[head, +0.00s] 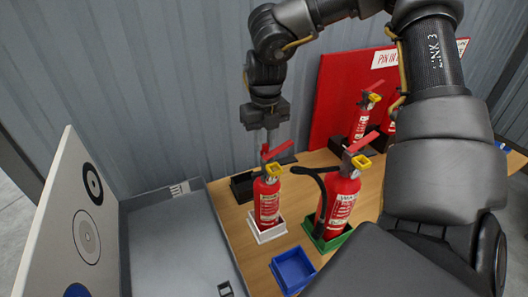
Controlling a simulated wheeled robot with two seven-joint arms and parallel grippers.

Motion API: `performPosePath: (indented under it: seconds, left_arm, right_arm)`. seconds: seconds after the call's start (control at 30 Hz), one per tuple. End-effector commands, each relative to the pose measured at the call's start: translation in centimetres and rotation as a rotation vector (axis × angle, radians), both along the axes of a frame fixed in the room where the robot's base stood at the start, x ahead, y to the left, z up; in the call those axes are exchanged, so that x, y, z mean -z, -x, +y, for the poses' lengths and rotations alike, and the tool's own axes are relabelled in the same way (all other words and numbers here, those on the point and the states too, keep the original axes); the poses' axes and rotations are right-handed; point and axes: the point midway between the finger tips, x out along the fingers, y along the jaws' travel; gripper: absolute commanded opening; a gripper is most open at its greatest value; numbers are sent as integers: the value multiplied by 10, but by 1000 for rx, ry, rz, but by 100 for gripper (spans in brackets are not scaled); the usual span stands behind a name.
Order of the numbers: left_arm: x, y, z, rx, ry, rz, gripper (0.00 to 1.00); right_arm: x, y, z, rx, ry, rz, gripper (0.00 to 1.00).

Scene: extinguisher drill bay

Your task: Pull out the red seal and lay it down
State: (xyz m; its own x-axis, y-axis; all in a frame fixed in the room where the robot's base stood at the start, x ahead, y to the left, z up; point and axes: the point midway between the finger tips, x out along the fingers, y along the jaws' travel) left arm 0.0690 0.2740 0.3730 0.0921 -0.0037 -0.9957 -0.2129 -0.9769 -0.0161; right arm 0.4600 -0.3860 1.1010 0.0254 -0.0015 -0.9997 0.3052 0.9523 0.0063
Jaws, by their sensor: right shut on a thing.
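My right gripper (268,143) points down over the top of a red fire extinguisher (267,203) that stands upright in a white tray (268,235). It is shut on a small red piece at the extinguisher's head, which I take for the red seal (265,150); the fingers hide part of it. A red lever (279,149) and a yellow part (274,169) show beside the fingertips. Whether the seal is still seated in the head is too small to tell. My left gripper is not in view.
A second extinguisher (341,207) with a black hose stands close by in a green tray (328,243). An empty blue tray (293,270) is in front. More extinguishers stand by a red board (335,88). A grey bin (175,245) and a target panel (65,225) are at left.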

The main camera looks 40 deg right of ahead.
Motion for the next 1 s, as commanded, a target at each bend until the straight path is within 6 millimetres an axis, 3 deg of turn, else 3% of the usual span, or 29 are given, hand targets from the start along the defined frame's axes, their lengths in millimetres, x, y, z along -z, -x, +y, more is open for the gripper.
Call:
performPosePath:
  seconds: [1.0]
  left_arm:
    - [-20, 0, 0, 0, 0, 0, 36]
  right_arm:
    - [-37, 1, 1, 0, 0, 2, 0]
